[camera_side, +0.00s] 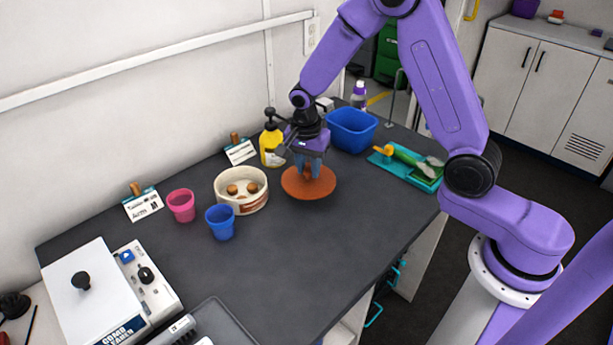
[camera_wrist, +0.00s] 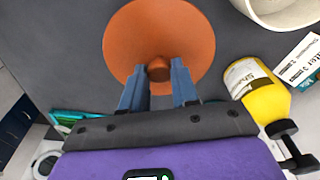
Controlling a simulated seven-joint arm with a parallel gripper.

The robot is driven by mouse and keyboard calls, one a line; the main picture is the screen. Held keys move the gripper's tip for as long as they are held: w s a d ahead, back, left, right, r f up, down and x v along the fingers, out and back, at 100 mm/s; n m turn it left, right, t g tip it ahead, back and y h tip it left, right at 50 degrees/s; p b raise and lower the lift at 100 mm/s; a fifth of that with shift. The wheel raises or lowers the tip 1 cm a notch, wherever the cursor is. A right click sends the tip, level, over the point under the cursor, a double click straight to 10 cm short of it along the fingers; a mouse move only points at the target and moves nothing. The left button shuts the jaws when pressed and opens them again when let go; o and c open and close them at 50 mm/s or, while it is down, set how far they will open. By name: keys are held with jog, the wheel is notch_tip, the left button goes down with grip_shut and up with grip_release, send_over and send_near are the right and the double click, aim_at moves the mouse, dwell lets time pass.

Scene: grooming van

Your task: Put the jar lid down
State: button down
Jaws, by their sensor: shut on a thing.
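The jar lid (camera_side: 295,188) is a round, orange-brown disc with a small knob in its middle. In the side view it is level, at or just above the dark counter; I cannot tell whether it touches. My gripper (camera_side: 314,170) points down over it, its blue-grey fingers shut on the knob. In the wrist view the lid (camera_wrist: 150,32) fills the upper middle, with the knob between the fingertips. The far side of the knob is hidden.
A yellow bottle (camera_side: 271,147) and blue bin (camera_side: 352,130) stand behind. A teal tray (camera_side: 388,162) lies right. The front counter (camera_side: 255,270) is clear.

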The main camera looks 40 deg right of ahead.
aim_at(306, 169)
jog(key=shift+w+f, duration=0.15)
jog(key=shift+f, duration=0.8)
jog(key=shift+w+f, duration=0.15)
jog(key=shift+f, duration=0.8)
jog(key=shift+f, duration=0.1)
jog(key=c, duration=0.8)
grip_release()
jog(key=shift+c, duration=0.2)
